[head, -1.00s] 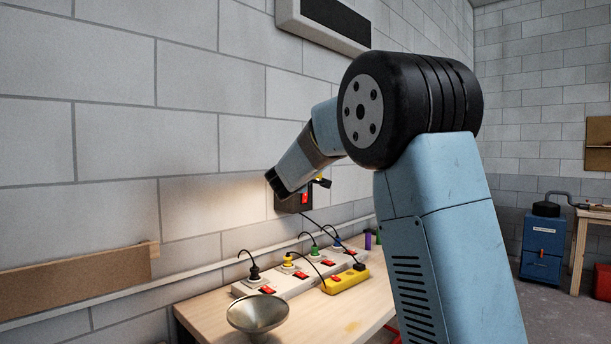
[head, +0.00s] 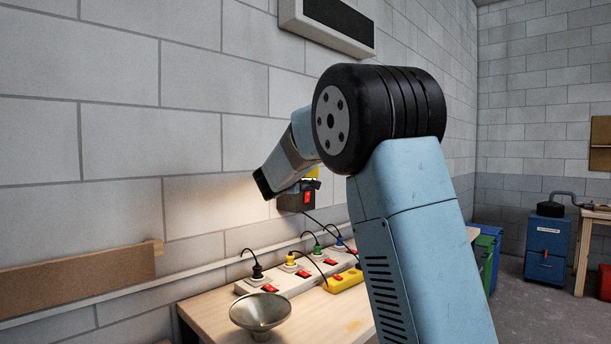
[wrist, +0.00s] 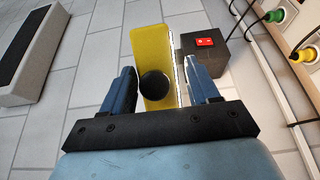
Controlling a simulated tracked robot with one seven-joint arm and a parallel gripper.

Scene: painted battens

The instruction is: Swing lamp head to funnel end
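A yellow block-shaped part (wrist: 147,45) with a round black knob (wrist: 153,86) lies between my gripper's fingers in the wrist view; it looks like the lamp head. Part of it shows in the head view (head: 313,172), above a black box with a red switch (head: 296,198); my wrist hides the rest. My gripper (wrist: 163,88) is open, with a blue finger on either side of the knob and gaps visible. A metal funnel (head: 260,310) stands on the near end of the wooden bench (head: 208,315). A warm glow lights the wall left of my gripper.
A white power strip (head: 280,284) with several plugs and red switches runs along the bench, with a yellow box (head: 345,281) beside it. Cables rise from the plugs. A wall unit (head: 328,25) hangs above. A wooden board (head: 80,280) is on the wall at left.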

